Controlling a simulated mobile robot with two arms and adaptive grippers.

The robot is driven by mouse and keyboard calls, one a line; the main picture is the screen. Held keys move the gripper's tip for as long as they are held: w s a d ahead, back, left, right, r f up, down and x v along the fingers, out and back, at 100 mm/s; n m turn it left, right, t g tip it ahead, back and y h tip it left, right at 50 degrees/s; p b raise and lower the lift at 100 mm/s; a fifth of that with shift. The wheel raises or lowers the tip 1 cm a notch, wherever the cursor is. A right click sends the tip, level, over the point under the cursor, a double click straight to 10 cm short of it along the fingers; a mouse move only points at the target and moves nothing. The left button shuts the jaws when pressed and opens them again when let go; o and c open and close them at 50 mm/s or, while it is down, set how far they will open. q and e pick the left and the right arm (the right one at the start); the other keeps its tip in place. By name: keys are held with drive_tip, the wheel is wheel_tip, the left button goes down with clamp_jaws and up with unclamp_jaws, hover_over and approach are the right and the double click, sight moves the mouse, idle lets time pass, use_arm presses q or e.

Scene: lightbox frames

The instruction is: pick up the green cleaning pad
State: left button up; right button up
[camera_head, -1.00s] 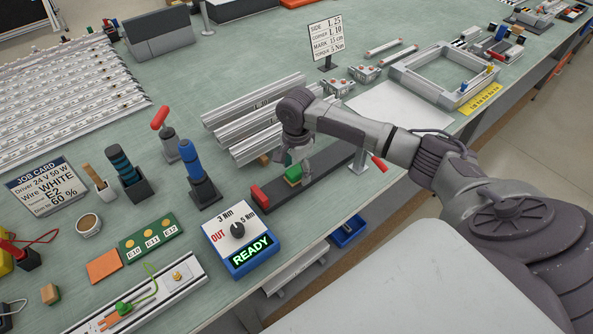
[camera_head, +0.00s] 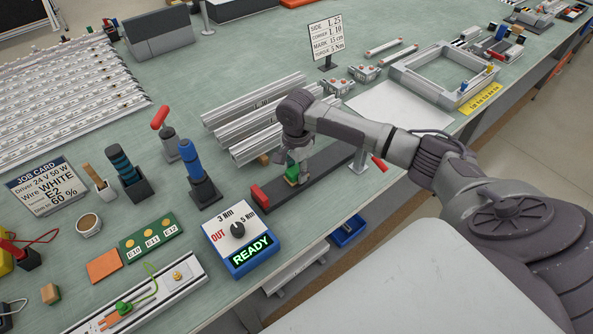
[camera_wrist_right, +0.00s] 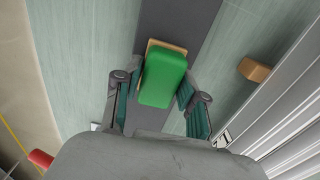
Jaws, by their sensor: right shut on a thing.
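The green cleaning pad (camera_head: 291,176) is a small block with a tan layer under it, at the dark grey rail on the bench. In the right wrist view the green pad (camera_wrist_right: 163,80) sits between the two fingers, its tan edge showing at the far end. My right gripper (camera_head: 296,166) points down over the rail and is shut on the pad; its fingers (camera_wrist_right: 158,95) flank the pad's sides. I cannot tell whether the pad still touches the rail. My left gripper is not in view.
The dark rail (camera_head: 325,165) has a red block (camera_head: 259,196) at its near end. Aluminium profiles (camera_head: 262,135) lie just behind the gripper. A torque box (camera_head: 247,240) reading READY stands in front left. A small wooden block (camera_wrist_right: 253,70) lies beside the rail.

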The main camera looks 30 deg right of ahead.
drive_tip(key=r, duration=0.2)
drive_tip(key=r+b, duration=0.1)
drive_tip(key=r, duration=0.1)
drive_tip(key=shift+s+d+r, duration=0.1)
drive_tip(key=shift+s+d, duration=0.15)
drive_tip(key=s+d+r+b, duration=0.1)
drive_tip(key=s+d+r, duration=0.4)
drive_tip(key=s, duration=0.4)
drive_tip(key=shift+s+r+b, duration=0.35)
drive_tip(key=shift+r+b, duration=0.05)
drive_tip(key=shift+r, duration=0.45)
